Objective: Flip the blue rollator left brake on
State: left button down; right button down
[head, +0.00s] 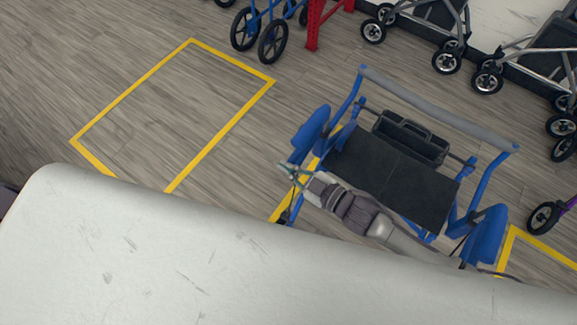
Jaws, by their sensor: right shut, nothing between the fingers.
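The blue rollator (487,183) stands at the centre right, with a black seat (385,172), a grey padded bar and a black basket or tray behind the seat. One blue handle (312,128) is at its left side in the picture and another blue handle (485,236) at its lower right. My right gripper (284,169) is shut and empty, just below the left-hand handle. Its arm reaches across the front of the seat and hides part of the frame. The brake lever is too small to make out clearly near the gripper. My left gripper is out of view.
A yellow-outlined empty floor bay (191,41) lies to the left. Another blue wheeled frame (271,42) and a red post (313,24) stand at the back. Grey-framed walkers (445,60) stand at the upper right, and a purple one's wheel (543,218) at the right edge.

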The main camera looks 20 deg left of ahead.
jog(key=shift+f, duration=0.1)
notch_tip(320, 180, down, 8)
jog(key=w+n+t+b, duration=0.1)
jog(key=n+b, duration=0.3)
jog(key=b, duration=0.4)
jog(key=shift+w+d+n, duration=0.4)
